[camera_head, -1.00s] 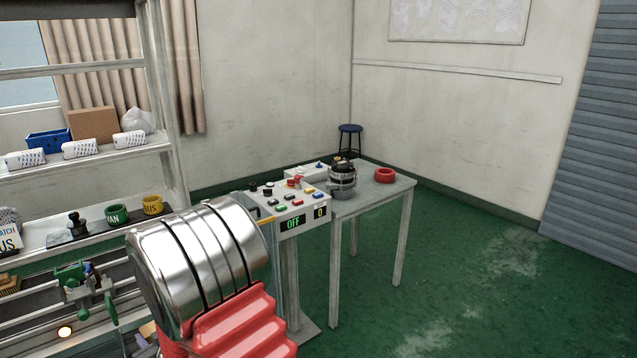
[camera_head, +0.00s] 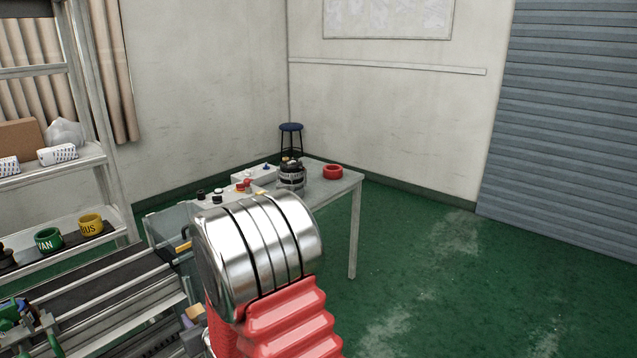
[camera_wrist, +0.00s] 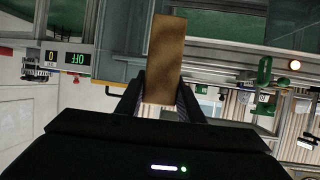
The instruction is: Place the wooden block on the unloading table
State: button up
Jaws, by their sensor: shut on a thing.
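In the wrist view my gripper (camera_wrist: 160,95) is shut on a brown wooden block (camera_wrist: 167,45). The block is long and sticks out past the fingertips. In the head view the gripper and block are hidden; my arm's silver and red link fills the lower middle. A table (camera_head: 345,185) stands beyond my arm against the back corner; I cannot tell whether it is the unloading table. On it are an alternator-like part (camera_head: 291,174) and a red ring (camera_head: 333,172). The block is apart from it.
A control panel (camera_head: 225,197) adjoins the table, partly behind my arm. A shelf (camera_head: 75,240) with green and yellow mugs (camera_head: 90,224) and a rail conveyor (camera_head: 100,290) stand at left. A blue stool (camera_head: 291,130) is in the corner. Green floor at right (camera_head: 450,290) is clear.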

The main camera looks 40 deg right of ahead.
aim_at(316, 184)
jog(key=z, duration=0.25)
jog(key=i, duration=0.25)
jog(key=z, duration=2.45)
jog(key=i, duration=1.3)
